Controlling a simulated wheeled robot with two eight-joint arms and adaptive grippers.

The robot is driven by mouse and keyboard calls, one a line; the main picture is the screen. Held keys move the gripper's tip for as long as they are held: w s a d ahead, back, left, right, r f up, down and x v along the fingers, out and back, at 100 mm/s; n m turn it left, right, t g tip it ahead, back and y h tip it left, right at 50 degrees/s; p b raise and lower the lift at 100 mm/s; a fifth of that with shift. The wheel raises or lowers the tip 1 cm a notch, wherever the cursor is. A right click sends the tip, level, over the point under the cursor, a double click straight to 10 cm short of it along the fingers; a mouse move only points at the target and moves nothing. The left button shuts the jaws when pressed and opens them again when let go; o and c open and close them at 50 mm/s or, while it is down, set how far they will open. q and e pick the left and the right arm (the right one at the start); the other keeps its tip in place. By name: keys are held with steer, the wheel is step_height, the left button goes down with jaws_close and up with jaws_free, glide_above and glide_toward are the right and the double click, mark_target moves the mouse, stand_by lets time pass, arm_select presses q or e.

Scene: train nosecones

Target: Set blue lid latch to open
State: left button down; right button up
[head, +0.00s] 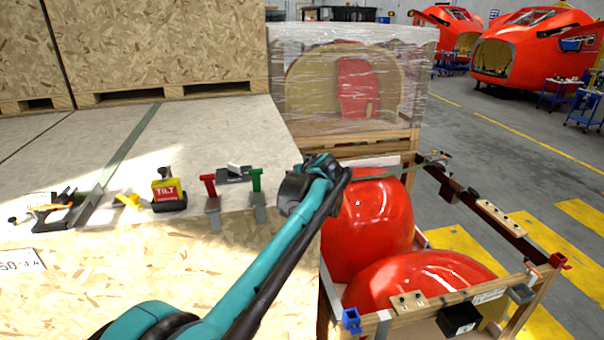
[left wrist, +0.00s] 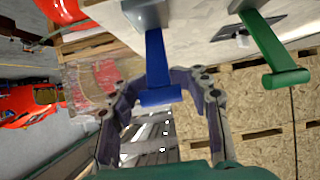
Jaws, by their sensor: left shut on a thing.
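The blue lid latch (left wrist: 156,62) shows in the left wrist view as a blue lever with a crossbar end, on the pale panel's edge. My left gripper (left wrist: 161,86) has its fingers on either side of the crossbar and is shut on it. In the head view my left gripper (head: 318,170) is at the panel's right edge and hides the blue latch. A green latch (head: 257,188) stands just left of it, with a red latch (head: 210,193) farther left. The green latch also shows in the left wrist view (left wrist: 268,48). My right gripper is not in view.
A wooden crate with red nosecones (head: 368,225) stands right of the panel (head: 160,140). A small blue part (head: 351,320) sits on its near corner. A yellow-red tilt box (head: 168,192) and tools lie to the left. A wrapped crate (head: 345,85) stands behind.

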arm_select(q)
steer(key=c, duration=1)
jaws_free()
steer(key=shift+c, duration=0.2)
steer(key=shift+o, duration=1.4)
steer(key=shift+w+f, duration=0.1)
steer(key=shift+w, duration=0.05)
steer(key=v, duration=1.2)
steer(key=shift+a, duration=0.1)
steer(key=shift+c, duration=0.3)
